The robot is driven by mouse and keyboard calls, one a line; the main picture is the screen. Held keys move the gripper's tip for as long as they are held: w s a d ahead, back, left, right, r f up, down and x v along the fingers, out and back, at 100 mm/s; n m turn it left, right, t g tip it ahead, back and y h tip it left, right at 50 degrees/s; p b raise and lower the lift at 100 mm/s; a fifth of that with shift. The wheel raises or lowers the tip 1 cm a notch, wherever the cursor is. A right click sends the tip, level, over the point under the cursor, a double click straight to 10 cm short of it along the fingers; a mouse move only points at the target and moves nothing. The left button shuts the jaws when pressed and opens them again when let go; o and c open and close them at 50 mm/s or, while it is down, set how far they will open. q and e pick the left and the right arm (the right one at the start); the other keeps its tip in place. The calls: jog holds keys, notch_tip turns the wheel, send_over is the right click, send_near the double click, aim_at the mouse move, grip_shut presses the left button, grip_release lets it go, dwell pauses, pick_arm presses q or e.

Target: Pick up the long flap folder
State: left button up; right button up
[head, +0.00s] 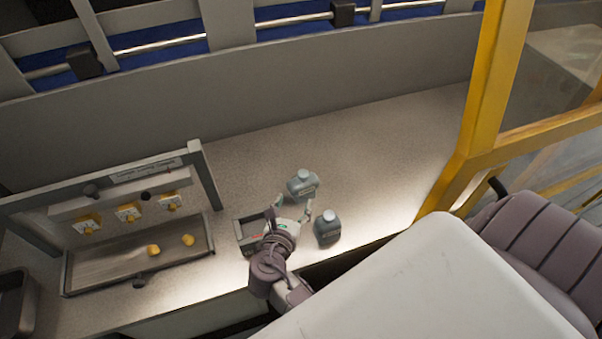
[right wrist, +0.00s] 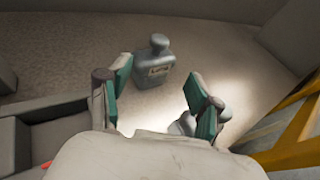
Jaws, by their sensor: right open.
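My right gripper (head: 294,207) is open over the counter, with nothing visible between its fingers. Its two green-padded fingers also show in the right wrist view (right wrist: 160,95). Nothing can be clearly made out as the long flap folder. A labelled rack (head: 205,178) on the left holds several small white-and-yellow pieces (head: 127,213); its sign is too small to read surely. A grey bottle (head: 303,187) stands just beyond the fingers and also shows in the right wrist view (right wrist: 154,70). A second grey bottle (head: 328,230) stands right of the gripper. My left gripper is out of view.
A small dark tray (head: 241,231) lies left of my right gripper, partly hidden by it. Two yellow pieces (head: 188,240) lie in the rack's trough. A yellow frame post (head: 487,95) bounds the counter on the right. The counter (head: 385,140) is clear behind the bottles.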

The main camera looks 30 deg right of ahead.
aim_at(302, 180)
jog(key=b+x, duration=0.2)
jog(key=x, duration=0.5)
jog(key=shift+s+d+f+b, duration=0.1)
jog(key=shift+d+b, duration=0.05)
jog(key=shift+b, duration=0.25)
jog(key=shift+w+d, duration=0.15)
jog(key=shift+w, duration=0.05)
jog(key=b+x, duration=0.3)
jog(key=x, duration=0.1)
jog(key=shift+w+b, duration=0.2)
jog(key=shift+b, duration=0.1)
jog(key=shift+w+d+f, duration=0.15)
jog(key=shift+w+d, duration=0.15)
jog(key=shift+w, duration=0.1)
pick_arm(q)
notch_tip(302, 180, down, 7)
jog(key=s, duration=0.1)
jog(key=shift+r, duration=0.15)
pick_arm(e)
jog(key=shift+s, duration=0.1)
jog(key=shift+c, duration=1.3)
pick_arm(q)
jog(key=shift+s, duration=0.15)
pick_arm(e)
grip_shut()
jog(key=shift+r, duration=0.2)
